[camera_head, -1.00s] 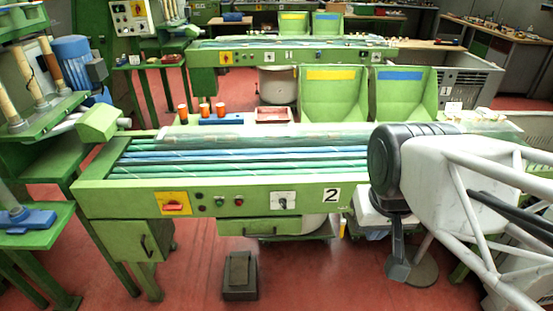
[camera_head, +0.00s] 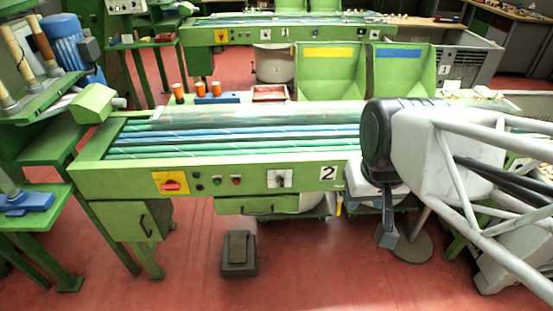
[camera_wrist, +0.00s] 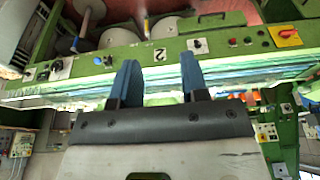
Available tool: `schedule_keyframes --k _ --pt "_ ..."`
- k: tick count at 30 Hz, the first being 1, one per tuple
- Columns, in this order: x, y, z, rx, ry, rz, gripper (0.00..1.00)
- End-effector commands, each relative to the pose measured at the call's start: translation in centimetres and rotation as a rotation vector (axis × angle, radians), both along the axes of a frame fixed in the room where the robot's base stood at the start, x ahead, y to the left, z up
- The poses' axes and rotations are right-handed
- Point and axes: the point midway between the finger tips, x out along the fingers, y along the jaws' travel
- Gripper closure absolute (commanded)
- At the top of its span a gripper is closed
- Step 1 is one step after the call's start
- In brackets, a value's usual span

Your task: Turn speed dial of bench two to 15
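Bench two is the green bench (camera_head: 110,178) with a white "2" label (camera_head: 328,173) on its front panel. Its speed dial (camera_head: 279,178) is a dark knob on a white plate left of that label; the scale and setting are too small to read. In the wrist view, which is upside down, the dial (camera_wrist: 195,45) is right of the "2" label (camera_wrist: 159,54). My gripper (camera_wrist: 158,60) is open and empty, its two blue fingers apart and pointing toward the front panel. It appears to touch nothing. I cannot make out its fingers in the head view.
A red switch on a yellow plate (camera_head: 170,183) and small buttons (camera_head: 217,180) are left of the dial. A green drawer (camera_head: 257,205) is below. A dark pedal box (camera_head: 239,254) stands on the red floor. Green bins (camera_head: 330,75) stand behind; the floor in front is mostly clear.

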Motion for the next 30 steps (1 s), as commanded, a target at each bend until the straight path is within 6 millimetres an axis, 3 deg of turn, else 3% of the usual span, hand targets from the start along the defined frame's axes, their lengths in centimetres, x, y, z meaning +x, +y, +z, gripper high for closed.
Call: schedule_keyframes --k 5,14,21,30 --pt "3.9 0.9 -1.3 0.006 -0.077 0.046 0.6" --pt "13.6 3.3 -5.2 0.001 -0.296 0.15 0.6" --pt "20.6 5.5 -9.2 -0.024 -0.479 0.215 0.6" --pt "27.3 8.1 -15.4 -0.088 -0.706 0.275 0.6"
